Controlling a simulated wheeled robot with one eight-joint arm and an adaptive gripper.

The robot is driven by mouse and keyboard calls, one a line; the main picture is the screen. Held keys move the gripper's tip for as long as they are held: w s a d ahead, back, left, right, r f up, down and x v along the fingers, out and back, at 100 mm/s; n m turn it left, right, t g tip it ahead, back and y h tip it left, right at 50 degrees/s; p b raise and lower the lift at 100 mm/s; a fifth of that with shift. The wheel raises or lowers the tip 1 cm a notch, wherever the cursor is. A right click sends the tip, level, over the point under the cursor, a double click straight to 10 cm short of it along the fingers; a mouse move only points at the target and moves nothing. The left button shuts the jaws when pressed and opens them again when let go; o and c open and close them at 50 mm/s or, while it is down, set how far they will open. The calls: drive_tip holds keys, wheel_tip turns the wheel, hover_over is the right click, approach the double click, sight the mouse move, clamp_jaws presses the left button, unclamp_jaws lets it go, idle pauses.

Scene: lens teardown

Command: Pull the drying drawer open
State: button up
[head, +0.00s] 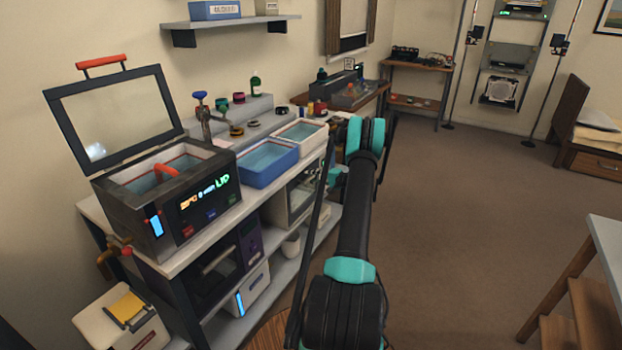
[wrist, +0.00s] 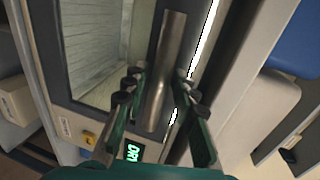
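The drying drawer has a dark-framed front with a clear window (wrist: 95,50) and a green lit display reading roughly "DRY" (wrist: 132,152). Its metal bar handle (wrist: 165,65) runs lengthwise through the middle of the wrist view. My gripper (wrist: 160,92) is open, with one finger on each side of the handle; I cannot tell whether either finger touches it. In the head view, a pale cabinet with a window (head: 296,200), apparently the dryer, stands on the shelf under the bench, partly behind my arm. My gripper is hidden there. The drawer appears shut.
On the bench above stand a blue basin (head: 267,163), a white basin (head: 300,133) and an open-lidded cleaner (head: 165,195). A small white pot (head: 291,245) sits near the cabinet. Carpeted floor (head: 450,200) to the right is clear; a table (head: 605,240) stands at far right.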

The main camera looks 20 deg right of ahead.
drive_tip(key=shift+w+a, duration=0.2)
drive_tip(key=shift+c, duration=0.5)
clamp_jaws()
drive_tip(key=shift+d, duration=0.1)
drive_tip(key=f+v, duration=0.2)
drive_tip(key=v, duration=0.9)
drive_tip(key=s+f+v, duration=0.1)
drive_tip(key=f+v, duration=0.2)
drive_tip(key=v, duration=0.9)
drive_tip(key=shift+d+f, duration=0.2)
drive_tip(key=shift+d, duration=0.25)
drive_tip(key=shift+s, duration=0.1)
drive_tip(key=shift+o, duration=0.5)
unclamp_jaws()
